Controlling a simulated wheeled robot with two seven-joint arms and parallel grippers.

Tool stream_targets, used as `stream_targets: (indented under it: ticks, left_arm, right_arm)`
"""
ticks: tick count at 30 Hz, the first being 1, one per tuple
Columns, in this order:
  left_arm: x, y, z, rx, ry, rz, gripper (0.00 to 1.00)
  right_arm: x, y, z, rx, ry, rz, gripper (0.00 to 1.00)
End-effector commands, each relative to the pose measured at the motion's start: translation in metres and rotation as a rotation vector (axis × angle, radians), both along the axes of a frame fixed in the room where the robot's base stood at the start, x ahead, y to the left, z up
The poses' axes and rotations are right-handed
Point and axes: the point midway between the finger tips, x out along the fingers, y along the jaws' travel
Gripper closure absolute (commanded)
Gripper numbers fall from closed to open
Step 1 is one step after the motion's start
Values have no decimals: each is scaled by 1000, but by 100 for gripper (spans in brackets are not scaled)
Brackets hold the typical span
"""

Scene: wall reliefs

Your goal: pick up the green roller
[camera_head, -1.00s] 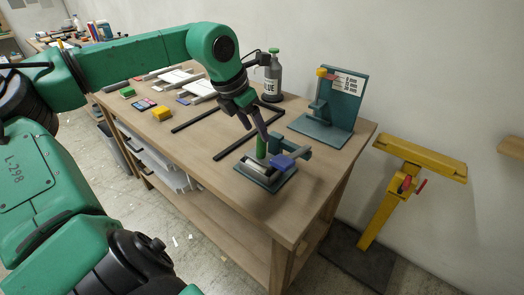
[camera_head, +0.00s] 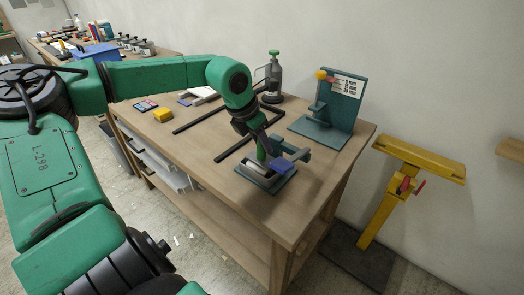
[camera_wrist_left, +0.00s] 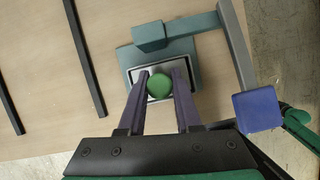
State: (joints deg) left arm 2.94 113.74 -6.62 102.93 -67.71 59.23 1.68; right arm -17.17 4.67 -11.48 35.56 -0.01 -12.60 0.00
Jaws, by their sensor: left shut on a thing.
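The green roller (camera_head: 261,152) stands upright at a teal fixture (camera_head: 281,184) near the front right of the workbench. In the left wrist view the roller's round green end (camera_wrist_left: 159,85) sits between the two fingers. My left gripper (camera_wrist_left: 160,76) is shut on the roller from above. In the head view the gripper (camera_head: 260,140) covers the roller's upper part. I cannot tell whether the roller's lower end touches the fixture's plate. My right gripper is not in view.
The fixture has a side arm with a blue block (camera_wrist_left: 257,111). A teal stand with a sign (camera_head: 342,105), a grey bottle (camera_head: 273,72) and black rails (camera_head: 205,119) are on the bench (camera_head: 200,150). A yellow stand (camera_head: 420,158) is to the right.

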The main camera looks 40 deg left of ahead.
Motion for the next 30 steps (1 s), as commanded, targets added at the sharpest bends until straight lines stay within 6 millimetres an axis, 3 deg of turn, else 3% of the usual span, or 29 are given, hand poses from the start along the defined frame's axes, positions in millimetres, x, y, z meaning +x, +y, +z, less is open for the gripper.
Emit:
stream_targets:
  ticks: [8,13,21,25,30]
  left_arm:
    - [1,1,20,2,-3,1,100]
    - [1,1,65,4,-5,2,100]
    - [1,1,163,4,-3,3,100]
    - [0,0,190,3,0,1,100]
    - [0,0,201,0,0,0,100]
  right_arm:
    - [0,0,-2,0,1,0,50]
    - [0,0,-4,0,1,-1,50]
    - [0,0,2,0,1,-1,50]
    - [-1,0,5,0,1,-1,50]
    - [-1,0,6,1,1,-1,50]
